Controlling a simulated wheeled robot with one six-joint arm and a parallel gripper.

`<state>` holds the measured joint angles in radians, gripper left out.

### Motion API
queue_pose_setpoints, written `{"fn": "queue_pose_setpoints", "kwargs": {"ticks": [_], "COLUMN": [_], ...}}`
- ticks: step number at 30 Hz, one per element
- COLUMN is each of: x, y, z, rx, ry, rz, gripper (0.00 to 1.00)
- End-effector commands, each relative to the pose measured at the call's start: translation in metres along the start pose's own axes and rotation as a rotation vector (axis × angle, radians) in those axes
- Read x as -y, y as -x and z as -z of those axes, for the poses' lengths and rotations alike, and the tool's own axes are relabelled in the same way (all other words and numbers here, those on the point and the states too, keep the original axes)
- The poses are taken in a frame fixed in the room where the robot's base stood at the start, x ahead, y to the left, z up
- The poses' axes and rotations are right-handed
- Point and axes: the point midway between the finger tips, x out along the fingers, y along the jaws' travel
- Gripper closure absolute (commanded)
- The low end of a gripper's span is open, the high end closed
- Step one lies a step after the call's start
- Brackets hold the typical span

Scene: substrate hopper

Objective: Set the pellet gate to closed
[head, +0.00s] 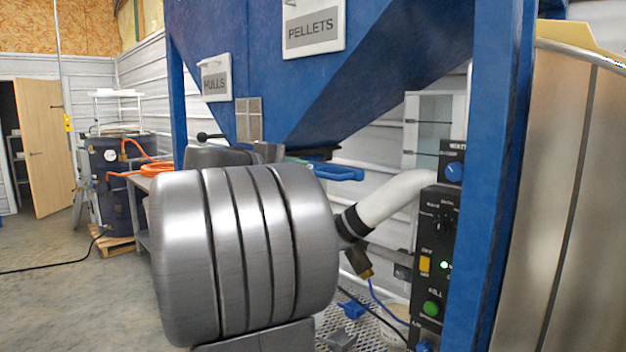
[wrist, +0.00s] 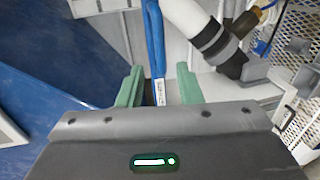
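The pellet hopper (head: 400,70) is blue, with a white PELLETS sign (head: 313,30). Below its outlet a blue gate handle (head: 345,174) sticks out to the right in the head view. My gripper (wrist: 160,68) is open, with one green finger on each side of the bar. I cannot tell whether the fingers touch it or how deep it sits. In the head view my grey arm hides most of my gripper and the gate's left part.
A white hose (head: 392,198) with a black cuff runs close to the handle. A black control box (head: 438,235) and blue post (head: 497,180) stand to the right. A HULLS sign (head: 216,77) hangs left. Open floor (head: 60,290) lies at far left.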

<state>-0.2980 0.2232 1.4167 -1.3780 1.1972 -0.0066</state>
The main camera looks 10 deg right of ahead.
Motion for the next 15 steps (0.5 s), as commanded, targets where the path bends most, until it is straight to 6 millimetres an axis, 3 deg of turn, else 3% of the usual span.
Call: {"fn": "queue_pose_setpoints", "kwargs": {"ticks": [6, 15], "x": [0.001, 0.0], "y": [0.036, 0.051], "z": [0.001, 0.001], "rx": [-0.003, 0.0], "ry": [-0.001, 0.0], "rz": [0.0, 0.001], "gripper": [0.68, 0.68]}}
